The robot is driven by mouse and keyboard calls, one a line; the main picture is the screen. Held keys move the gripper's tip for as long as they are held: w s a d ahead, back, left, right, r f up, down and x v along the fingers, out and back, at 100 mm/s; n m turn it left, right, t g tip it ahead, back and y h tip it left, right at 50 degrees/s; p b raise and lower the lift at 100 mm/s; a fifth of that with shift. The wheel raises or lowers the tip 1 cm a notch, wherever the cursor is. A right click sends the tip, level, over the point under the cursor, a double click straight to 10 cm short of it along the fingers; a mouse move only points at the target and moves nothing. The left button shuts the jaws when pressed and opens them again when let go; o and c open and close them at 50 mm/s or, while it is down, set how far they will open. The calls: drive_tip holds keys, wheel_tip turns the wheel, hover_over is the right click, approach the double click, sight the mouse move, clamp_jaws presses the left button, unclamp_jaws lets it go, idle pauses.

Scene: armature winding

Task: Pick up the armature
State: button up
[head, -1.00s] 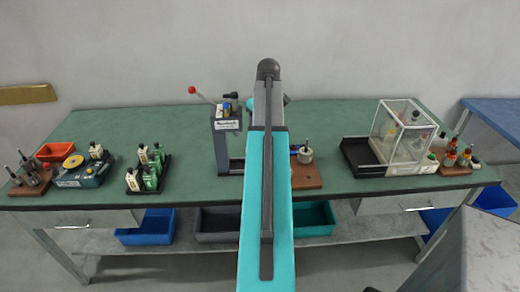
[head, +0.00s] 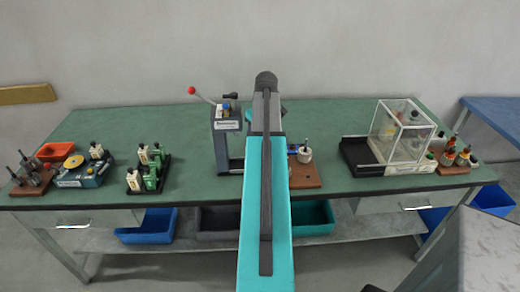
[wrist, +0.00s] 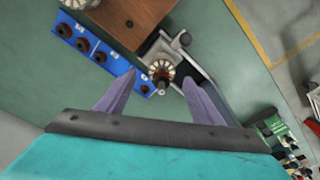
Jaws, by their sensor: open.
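In the wrist view an armature (wrist: 161,72) shows as a round, pale segmented ring with a copper-coloured centre and a shaft towards the camera. It sits by a grey metal frame (wrist: 194,62) at the end of a blue strip. My gripper (wrist: 159,78) is open, with its two purple fingers on either side of the armature in the picture. Whether they are level with it is hard to tell. No contact shows. In the head view my own arm hides the gripper and the armature.
A blue strip with dark round sockets (wrist: 72,37) and a brown wooden block (wrist: 130,18) lie close by. On the green bench (head: 330,120) stand a press with a red-knobbed lever (head: 226,125), a clear box (head: 402,130) and bottle trays (head: 150,178). The bench's back is mostly clear.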

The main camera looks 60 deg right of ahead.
drive_tip(key=shift+w+f+p, duration=0.15)
drive_tip(key=shift+f+p, duration=0.15)
drive_tip(key=shift+f, duration=0.75)
drive_tip(key=shift+w+f+p, duration=0.15)
drive_tip(key=shift+f+p, duration=0.15)
drive_tip(key=shift+f, duration=0.7)
drive_tip(key=c, duration=1.4)
